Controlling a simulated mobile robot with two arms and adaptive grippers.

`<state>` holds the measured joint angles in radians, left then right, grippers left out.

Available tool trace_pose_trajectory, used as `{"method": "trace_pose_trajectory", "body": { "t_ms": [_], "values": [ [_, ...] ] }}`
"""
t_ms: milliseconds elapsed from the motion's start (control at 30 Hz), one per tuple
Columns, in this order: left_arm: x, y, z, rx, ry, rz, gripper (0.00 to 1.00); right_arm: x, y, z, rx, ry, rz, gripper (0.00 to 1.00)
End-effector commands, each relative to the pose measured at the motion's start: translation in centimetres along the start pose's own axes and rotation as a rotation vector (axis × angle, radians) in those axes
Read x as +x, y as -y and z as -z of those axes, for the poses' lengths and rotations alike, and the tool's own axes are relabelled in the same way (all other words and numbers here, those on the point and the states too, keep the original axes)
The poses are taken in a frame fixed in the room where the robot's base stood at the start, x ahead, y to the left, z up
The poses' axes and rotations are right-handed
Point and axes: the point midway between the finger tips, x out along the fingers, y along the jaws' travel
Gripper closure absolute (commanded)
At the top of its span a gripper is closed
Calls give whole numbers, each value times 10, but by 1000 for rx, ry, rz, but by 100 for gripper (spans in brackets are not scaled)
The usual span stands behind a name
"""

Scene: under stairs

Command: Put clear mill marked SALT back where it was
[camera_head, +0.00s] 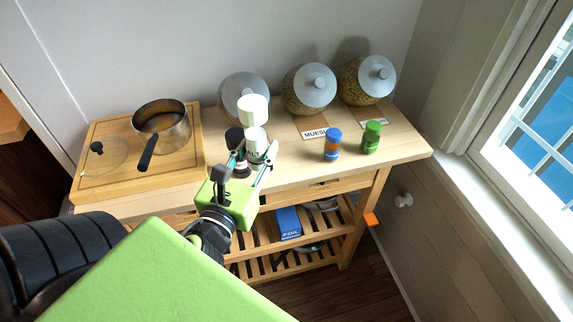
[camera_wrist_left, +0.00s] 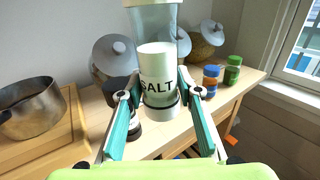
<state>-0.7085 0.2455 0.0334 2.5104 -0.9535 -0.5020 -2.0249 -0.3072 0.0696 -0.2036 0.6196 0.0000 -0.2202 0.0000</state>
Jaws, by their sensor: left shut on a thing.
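The clear mill marked SALT (camera_head: 253,112) stands upright between the fingers of my left gripper (camera_head: 253,158), with white salt and a pale top showing. In the left wrist view the SALT lettering on the mill (camera_wrist_left: 157,78) faces the camera, and the teal fingers of the left gripper (camera_wrist_left: 160,98) are shut on its lower part. The mill is over the wooden table (camera_head: 290,165); whether its base touches the top I cannot tell. A dark mill (camera_head: 235,138) stands close behind it to the left, partly hidden. My right gripper is not in view.
A pot (camera_head: 161,128) and a glass lid (camera_head: 103,155) sit on a board (camera_head: 185,172) at left. Several lidded jars (camera_head: 309,89) line the back. A blue-capped jar (camera_head: 332,145) and green jar (camera_head: 371,137) stand right. Bare tabletop lies between the mill and these small jars.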

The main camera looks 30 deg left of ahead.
Motion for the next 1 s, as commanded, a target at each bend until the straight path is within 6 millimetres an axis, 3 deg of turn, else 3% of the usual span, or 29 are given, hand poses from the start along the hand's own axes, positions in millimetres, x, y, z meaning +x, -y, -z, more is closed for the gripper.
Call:
{"method": "trace_pose_trajectory", "body": {
  "t_ms": [33, 367, 633, 867, 1000],
  "values": [
    [9, 4, 9, 1, 11, 5, 100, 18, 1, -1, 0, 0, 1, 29],
    [54, 15, 31, 1, 6, 2, 100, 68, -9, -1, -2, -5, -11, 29],
    [91, 24, 71, -1, -2, -1, 100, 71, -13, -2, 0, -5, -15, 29],
    [104, 27, 86, 0, -2, -1, 100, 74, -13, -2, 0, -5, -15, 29],
    [103, 28, 109, -2, -5, -1, 100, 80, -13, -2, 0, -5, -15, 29]
  ]
}}
